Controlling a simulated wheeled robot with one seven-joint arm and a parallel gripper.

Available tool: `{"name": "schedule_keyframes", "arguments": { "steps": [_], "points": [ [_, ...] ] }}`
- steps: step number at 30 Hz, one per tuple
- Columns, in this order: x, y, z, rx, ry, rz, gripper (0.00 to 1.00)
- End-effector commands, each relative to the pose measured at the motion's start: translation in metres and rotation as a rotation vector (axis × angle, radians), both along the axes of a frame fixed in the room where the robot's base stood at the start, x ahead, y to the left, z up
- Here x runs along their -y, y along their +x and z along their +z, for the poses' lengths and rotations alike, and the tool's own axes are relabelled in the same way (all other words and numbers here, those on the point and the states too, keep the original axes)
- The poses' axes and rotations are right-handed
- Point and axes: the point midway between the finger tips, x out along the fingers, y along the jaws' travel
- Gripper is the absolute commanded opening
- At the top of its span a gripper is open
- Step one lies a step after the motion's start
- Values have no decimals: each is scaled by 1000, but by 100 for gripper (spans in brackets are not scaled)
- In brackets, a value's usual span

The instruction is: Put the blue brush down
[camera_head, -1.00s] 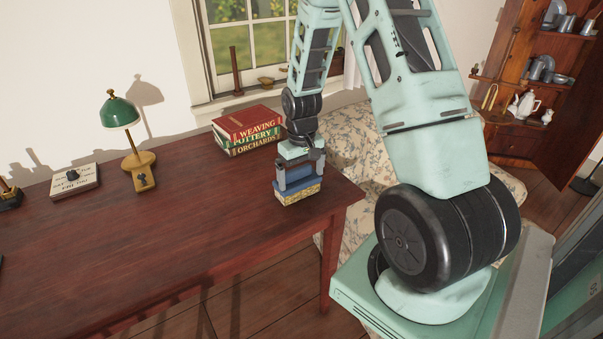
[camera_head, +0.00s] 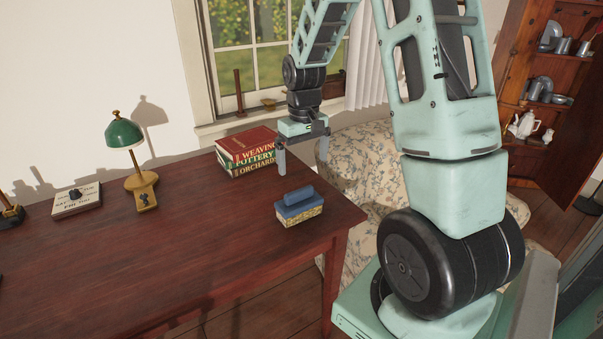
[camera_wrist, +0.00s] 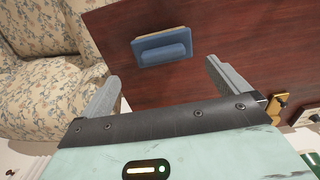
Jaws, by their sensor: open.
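The blue brush (camera_head: 299,206) rests on the dark red-brown table (camera_head: 190,235) near its right end, bristles down, with its blue handle on top. My gripper (camera_head: 302,165) is open and empty above the brush, clear of it. In the wrist view the brush (camera_wrist: 162,48) lies on the table beyond my two spread fingers (camera_wrist: 165,85), near the table edge. Nothing is between the fingers.
A stack of books (camera_head: 247,152) stands behind the brush, to its left. A green lamp (camera_head: 125,135) and a small sign block (camera_head: 77,201) are farther left. A floral armchair (camera_head: 357,150) is beyond the table's right end. The table's front middle is clear.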

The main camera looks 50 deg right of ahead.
Motion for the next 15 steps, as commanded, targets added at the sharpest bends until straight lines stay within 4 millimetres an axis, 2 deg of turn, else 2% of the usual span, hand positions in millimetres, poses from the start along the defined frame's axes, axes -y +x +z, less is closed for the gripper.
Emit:
{"name": "schedule_keyframes", "arguments": {
  "steps": [5,8,11,12,14,15],
  "points": [
    [-4,1,5,1,1,7,100],
    [-31,3,10,7,8,56,100],
    [-95,2,19,19,24,173,100],
    [-127,-3,24,23,34,233,100],
    [-178,-18,31,27,44,336,100],
    [-210,-33,34,29,51,406,100]
  ]
}}
